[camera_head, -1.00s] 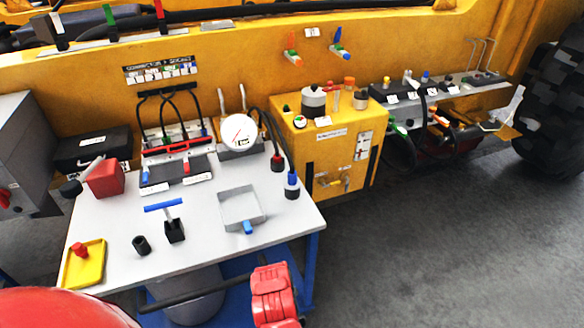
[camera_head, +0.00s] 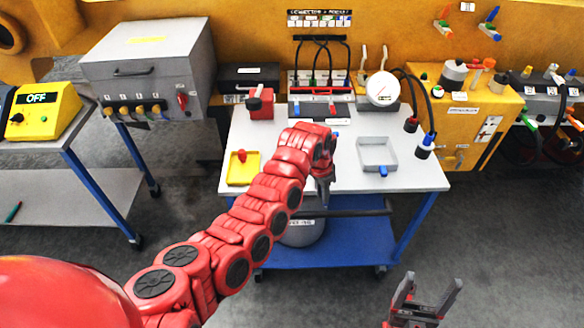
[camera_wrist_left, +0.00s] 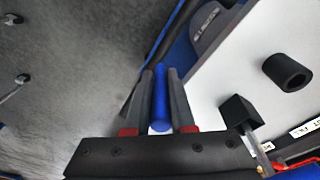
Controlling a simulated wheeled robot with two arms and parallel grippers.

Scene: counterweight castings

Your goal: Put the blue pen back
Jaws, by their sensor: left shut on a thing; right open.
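The blue pen (camera_wrist_left: 160,98) is a blue cylinder gripped between the two grey fingers of my left gripper (camera_wrist_left: 161,80) in the left wrist view. In the head view my left gripper (camera_head: 324,198) points down at the front edge of the white table (camera_head: 350,182). The pen cannot be made out there. My right gripper (camera_head: 425,292) is open and empty, low at the right over the floor. A black block (camera_wrist_left: 238,111) with a metal shaft and a black hollow cylinder (camera_wrist_left: 287,72) stand on the table beside the left gripper.
A grey tray (camera_head: 393,157), a yellow tray (camera_head: 235,175) and a red box (camera_head: 261,103) stand on the table. A gauge (camera_head: 382,89) and cables are at the back. A green pen-like stick (camera_head: 13,212) lies at the far left. The floor at right is clear.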

